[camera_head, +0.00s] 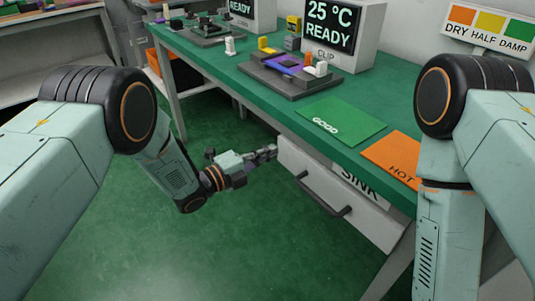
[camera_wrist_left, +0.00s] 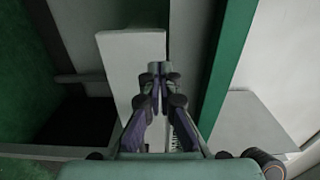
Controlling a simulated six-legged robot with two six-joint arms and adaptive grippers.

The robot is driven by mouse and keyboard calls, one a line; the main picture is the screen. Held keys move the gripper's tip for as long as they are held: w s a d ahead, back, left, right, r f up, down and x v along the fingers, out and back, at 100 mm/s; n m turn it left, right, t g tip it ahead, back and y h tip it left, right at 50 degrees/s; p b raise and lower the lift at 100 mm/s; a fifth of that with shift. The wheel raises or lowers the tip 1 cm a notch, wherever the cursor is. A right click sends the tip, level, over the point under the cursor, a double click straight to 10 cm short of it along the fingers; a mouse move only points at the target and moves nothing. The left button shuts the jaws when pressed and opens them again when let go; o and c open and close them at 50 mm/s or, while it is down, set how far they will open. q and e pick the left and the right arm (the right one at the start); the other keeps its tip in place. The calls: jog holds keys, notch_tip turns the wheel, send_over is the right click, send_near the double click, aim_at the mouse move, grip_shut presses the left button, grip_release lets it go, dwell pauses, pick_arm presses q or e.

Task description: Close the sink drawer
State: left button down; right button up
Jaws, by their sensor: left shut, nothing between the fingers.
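The sink drawer (camera_head: 372,219) is a white front with a dark bar handle (camera_head: 325,195), under the green table's front edge. Its front stands out from the white panel behind it and hides the lower part of the SINK label (camera_head: 360,181). My left gripper (camera_head: 268,152) is shut and empty, at the upper left corner of the drawer front. I cannot tell whether it touches. In the left wrist view the closed fingertips (camera_wrist_left: 157,68) lie over a pale panel (camera_wrist_left: 128,50), probably the drawer. My right gripper is out of view.
The green table (camera_head: 225,68) holds a GOOD mat (camera_head: 342,119), an orange HOT mat (camera_head: 393,156), a dark fixture (camera_head: 285,75) and a 25 °C display (camera_head: 335,28). A table leg stands below the drawer at the right. The green floor in front of the drawer is clear.

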pick_arm(q)
jog(key=p+v, duration=0.2)
jog(key=v, duration=0.8)
jog(key=shift+s+a+p, duration=0.15)
jog(key=shift+a+p, duration=0.15)
jog(key=shift+p, duration=0.1)
